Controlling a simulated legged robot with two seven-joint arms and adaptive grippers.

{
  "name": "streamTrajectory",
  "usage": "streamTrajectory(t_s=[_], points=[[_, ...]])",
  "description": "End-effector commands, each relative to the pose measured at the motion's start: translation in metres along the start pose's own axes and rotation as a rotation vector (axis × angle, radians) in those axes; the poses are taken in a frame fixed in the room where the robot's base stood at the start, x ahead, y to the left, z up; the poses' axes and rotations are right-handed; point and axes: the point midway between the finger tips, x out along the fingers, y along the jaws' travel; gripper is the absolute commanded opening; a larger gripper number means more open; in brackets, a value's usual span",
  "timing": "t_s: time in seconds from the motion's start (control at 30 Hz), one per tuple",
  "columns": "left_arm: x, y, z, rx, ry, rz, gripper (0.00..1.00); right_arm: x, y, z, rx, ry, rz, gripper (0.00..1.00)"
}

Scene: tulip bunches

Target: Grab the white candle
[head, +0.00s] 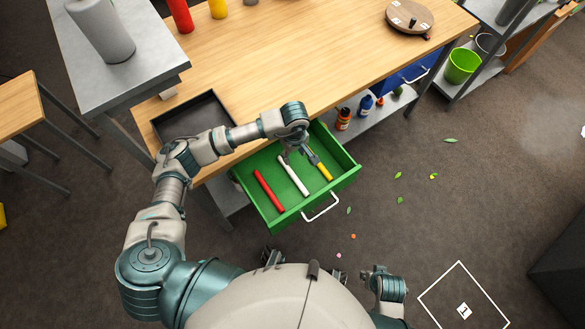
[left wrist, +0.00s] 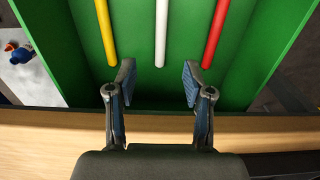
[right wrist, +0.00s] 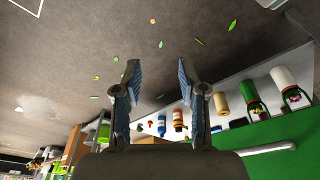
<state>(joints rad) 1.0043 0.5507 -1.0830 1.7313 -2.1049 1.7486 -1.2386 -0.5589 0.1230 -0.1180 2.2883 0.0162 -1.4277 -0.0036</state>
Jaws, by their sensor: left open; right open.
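The white candle (head: 293,174) lies in the open green drawer (head: 346,164), between a red candle (head: 269,190) and a yellow candle (head: 321,169). In the left wrist view the white candle (left wrist: 161,32) runs up the middle, with its near end between the fingertips in the picture. My left gripper (head: 299,158) is open and empty, over the back part of the drawer; its gap (left wrist: 158,76) lines up with the white candle. My right gripper (right wrist: 160,75) is open and empty, away from the drawer, and shows at the bottom of the head view (head: 375,272).
The wooden table (head: 300,50) stands behind the drawer, with a dark tray (head: 193,118) on it. The drawer's white handle (head: 321,208) faces my body. Small bottles (head: 343,119) stand on a shelf to the right. Leaves (head: 397,175) lie on open floor.

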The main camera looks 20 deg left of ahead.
Motion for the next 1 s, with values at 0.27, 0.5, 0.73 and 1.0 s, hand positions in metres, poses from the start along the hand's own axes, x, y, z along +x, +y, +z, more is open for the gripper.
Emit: streamTrajectory(t_s=[0.27,0.5,0.73,1.0], points=[[0.071,-0.004,-0.002,-0.002,-0.01,-0.003,0.51,-0.025,-0.002,0.0,0.002,0.003,0.006,0.41],[0.108,-0.004,-0.004,-0.001,-0.009,0.0,0.51,-0.04,-0.004,-0.006,0.002,0.033,0.007,0.41],[0.13,-0.002,-0.002,-0.002,-0.009,-0.001,0.51,-0.037,-0.003,-0.019,-0.001,0.098,0.001,0.41],[0.163,-0.003,-0.004,0.0,-0.008,0.0,0.51,-0.033,-0.008,-0.048,-0.006,0.235,-0.006,0.41]])
